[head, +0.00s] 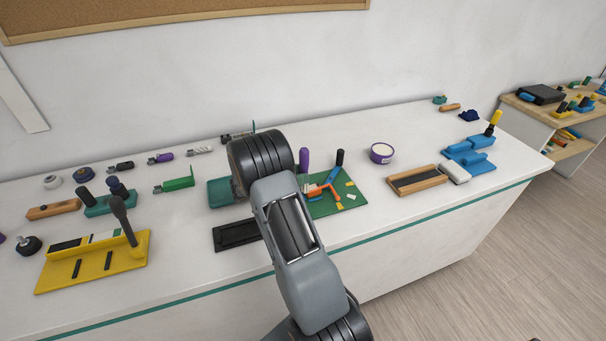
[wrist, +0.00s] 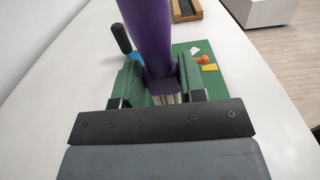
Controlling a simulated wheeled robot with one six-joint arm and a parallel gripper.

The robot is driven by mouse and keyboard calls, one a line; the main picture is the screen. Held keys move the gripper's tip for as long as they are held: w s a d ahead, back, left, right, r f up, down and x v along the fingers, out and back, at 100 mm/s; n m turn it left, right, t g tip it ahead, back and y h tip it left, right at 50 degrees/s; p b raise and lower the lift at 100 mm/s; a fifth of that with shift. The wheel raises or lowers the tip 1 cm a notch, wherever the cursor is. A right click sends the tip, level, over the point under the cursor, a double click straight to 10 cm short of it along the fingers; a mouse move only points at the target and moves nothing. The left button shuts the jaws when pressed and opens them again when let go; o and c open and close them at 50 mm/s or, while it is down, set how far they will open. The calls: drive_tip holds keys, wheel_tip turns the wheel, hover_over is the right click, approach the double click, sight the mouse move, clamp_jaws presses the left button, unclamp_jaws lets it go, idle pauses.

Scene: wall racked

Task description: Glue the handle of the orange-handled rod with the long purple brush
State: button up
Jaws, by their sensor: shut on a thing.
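My gripper (wrist: 160,92) is shut on the long purple brush (wrist: 148,35), whose thick purple handle stands up between the jaws in the wrist view. In the head view the purple handle (head: 304,158) shows upright just right of my arm, which hides the gripper. The brush's lower end is hidden. An orange part (head: 332,192), likely the orange-handled rod, is by the green board (head: 352,204), right of the purple handle. In the wrist view an orange piece (wrist: 202,60) shows on the green board (wrist: 185,50), beyond the right jaw.
A round purple tub (head: 381,152) with pale contents stands behind the board, to the right. A black-handled tool (head: 340,157) stands on the board. A wooden tray (head: 417,180) and blue holder (head: 470,154) lie further right. A black tray (head: 236,235) is left of my arm.

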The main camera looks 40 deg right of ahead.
drive_tip(key=shift+f, duration=0.2)
wheel_tip(320, 180, up, 7)
drive_tip(key=p, duration=0.5)
drive_tip(key=shift+r, duration=0.1)
idle(0.5)
